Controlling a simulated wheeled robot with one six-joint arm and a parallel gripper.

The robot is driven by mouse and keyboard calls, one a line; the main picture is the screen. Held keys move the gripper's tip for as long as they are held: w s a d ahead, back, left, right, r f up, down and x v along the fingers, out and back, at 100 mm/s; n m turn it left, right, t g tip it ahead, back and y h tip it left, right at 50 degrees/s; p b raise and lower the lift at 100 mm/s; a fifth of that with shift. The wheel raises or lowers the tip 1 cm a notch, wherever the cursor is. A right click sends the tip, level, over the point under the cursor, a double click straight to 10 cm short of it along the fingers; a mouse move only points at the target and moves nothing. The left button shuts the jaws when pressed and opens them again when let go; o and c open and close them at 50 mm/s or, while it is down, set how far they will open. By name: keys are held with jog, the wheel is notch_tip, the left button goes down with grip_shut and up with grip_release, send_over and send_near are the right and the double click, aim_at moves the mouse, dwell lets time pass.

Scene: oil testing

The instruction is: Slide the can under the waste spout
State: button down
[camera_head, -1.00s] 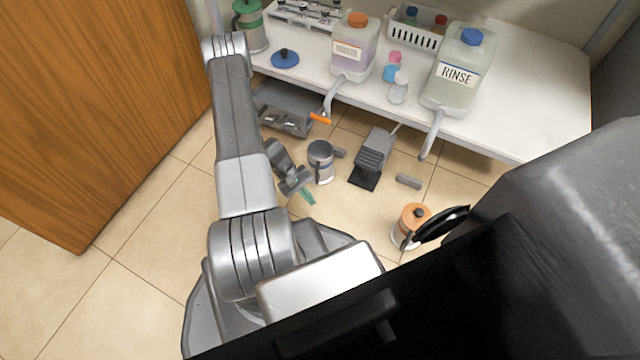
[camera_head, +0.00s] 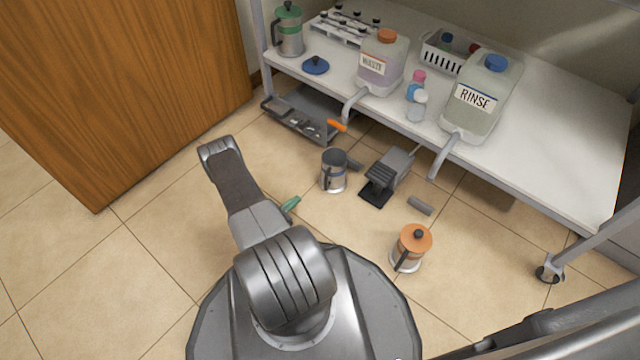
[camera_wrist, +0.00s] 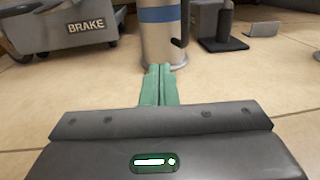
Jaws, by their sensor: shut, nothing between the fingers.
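The can (camera_head: 334,176) is an open-topped grey metal vessel with a dark side handle. It stands upright on the floor in front of the shelf. In the wrist view the can (camera_wrist: 160,40) shows a blue band, its top cut off. The waste spout (camera_head: 352,102) slopes down from the WASTE jug (camera_head: 383,65) over the shelf edge, with the can on the picture's near side of it. My gripper (camera_head: 291,206) is low, its green fingers partly hidden by my arm. The fingers (camera_wrist: 159,72) are shut and empty, tips at the can's base; I cannot tell if they touch.
A grey wheeled BRAKE unit (camera_wrist: 85,40) stands on the floor left of the can. An orange-lidded pot (camera_head: 411,248) stands nearer. The RINSE jug (camera_head: 478,100) is on the shelf.

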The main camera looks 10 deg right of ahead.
jog(key=x, duration=1.2)
jog(key=shift+w+d, duration=0.1)
jog(key=shift+d, duration=0.15)
jog(key=shift+x, duration=1.75)
jog(key=shift+a, duration=0.2)
jog(key=v, duration=1.3)
jog(key=shift+s+a, duration=0.25)
jog(key=shift+s, duration=0.05)
